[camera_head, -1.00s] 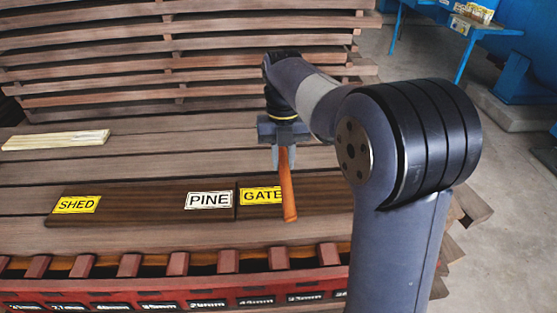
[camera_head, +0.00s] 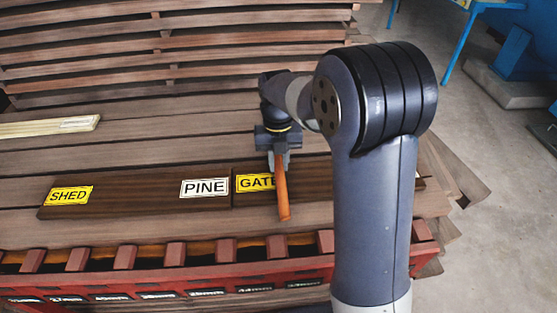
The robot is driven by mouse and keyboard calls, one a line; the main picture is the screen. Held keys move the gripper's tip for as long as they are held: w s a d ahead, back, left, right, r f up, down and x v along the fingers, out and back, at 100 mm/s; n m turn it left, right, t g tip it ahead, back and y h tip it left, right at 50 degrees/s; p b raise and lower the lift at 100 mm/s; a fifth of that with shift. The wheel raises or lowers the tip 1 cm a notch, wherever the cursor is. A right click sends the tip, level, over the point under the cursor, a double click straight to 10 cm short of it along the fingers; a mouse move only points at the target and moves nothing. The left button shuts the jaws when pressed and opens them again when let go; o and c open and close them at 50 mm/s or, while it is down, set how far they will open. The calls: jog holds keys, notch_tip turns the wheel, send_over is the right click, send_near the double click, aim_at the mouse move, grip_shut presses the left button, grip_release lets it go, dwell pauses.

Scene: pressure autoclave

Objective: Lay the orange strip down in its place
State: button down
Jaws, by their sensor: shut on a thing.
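My gripper (camera_head: 279,158) is shut on the orange strip (camera_head: 282,192), a thin orange-brown stick. The strip points down and toward the camera from the jaws. It crosses in front of the right end of the yellow GATE label (camera_head: 254,183). I cannot tell how high it is above the boards. A dark brown board with a yellow SHED label (camera_head: 69,196) and a white PINE label (camera_head: 204,188) lies to the left. The GATE label sits on another dark board (camera_head: 310,176), partly hidden by my arm.
A red rack (camera_head: 180,283) with several upright dividers and size labels runs along the front. Pale strips (camera_head: 45,127) lie at the left. Stacked planks (camera_head: 180,50) rise at the back. Bare planks (camera_head: 150,152) lie between.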

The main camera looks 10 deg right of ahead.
aim_at(278, 161)
jog(key=shift+f, duration=0.2)
jog(key=c, duration=1.3)
grip_release()
jog(key=shift+r, duration=0.1)
jog(key=shift+o, duration=0.2)
notch_tip(278, 161, up, 12)
jog(key=w, duration=0.1)
jog(key=shift+w, duration=0.2)
jog(key=shift+o, duration=0.6)
